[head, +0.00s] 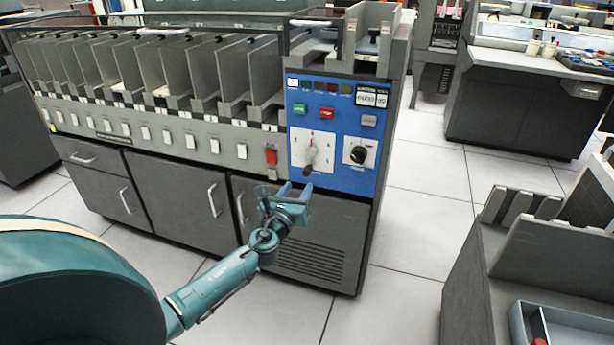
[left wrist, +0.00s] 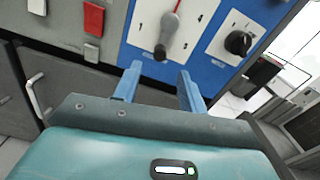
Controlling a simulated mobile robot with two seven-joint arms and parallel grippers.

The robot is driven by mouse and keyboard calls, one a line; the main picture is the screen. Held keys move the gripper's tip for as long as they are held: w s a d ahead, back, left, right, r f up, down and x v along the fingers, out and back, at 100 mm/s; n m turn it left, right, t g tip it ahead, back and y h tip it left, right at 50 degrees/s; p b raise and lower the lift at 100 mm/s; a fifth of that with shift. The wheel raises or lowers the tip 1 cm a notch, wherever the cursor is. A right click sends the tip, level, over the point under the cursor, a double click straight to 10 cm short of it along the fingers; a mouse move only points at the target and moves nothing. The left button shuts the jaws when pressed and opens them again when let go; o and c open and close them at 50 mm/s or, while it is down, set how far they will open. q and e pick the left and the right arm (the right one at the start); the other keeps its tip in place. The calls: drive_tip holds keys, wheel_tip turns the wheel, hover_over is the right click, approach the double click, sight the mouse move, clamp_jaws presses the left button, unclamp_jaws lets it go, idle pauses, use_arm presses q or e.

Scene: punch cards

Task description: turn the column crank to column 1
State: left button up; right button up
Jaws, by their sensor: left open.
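The column crank (head: 311,154) is a grey lever on a white plate with small dial marks, on the blue control panel (head: 345,120) of the card sorter. Its arm appears to slant down, with a dark knob at the lower end. It also shows in the left wrist view (left wrist: 168,35), at the top, above the gap between my fingers. My left gripper (head: 295,188) has two blue fingers, open and empty, just below the crank and apart from it. It also shows in the left wrist view (left wrist: 157,82). My right gripper is in neither view.
A black rotary knob (head: 357,154) sits right of the crank on its own white plate. Green (head: 299,110) and red (head: 327,113) buttons are above. A red switch (head: 271,156) is on the grey strip to the left. Tiled floor is free to the right.

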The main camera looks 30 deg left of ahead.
sight(307, 175)
use_arm(q)
drive_tip(key=b+x, duration=0.2)
drive_tip(key=x, duration=0.5)
drive_tip(key=shift+w, duration=0.15)
drive_tip(key=shift+w+a, duration=0.1)
drive_tip(key=shift+w, duration=0.35)
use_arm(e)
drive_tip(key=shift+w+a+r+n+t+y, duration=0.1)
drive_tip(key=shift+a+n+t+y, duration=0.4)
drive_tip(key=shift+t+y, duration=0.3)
use_arm(q)
drive_tip(key=shift+c, duration=0.5)
clamp_jaws()
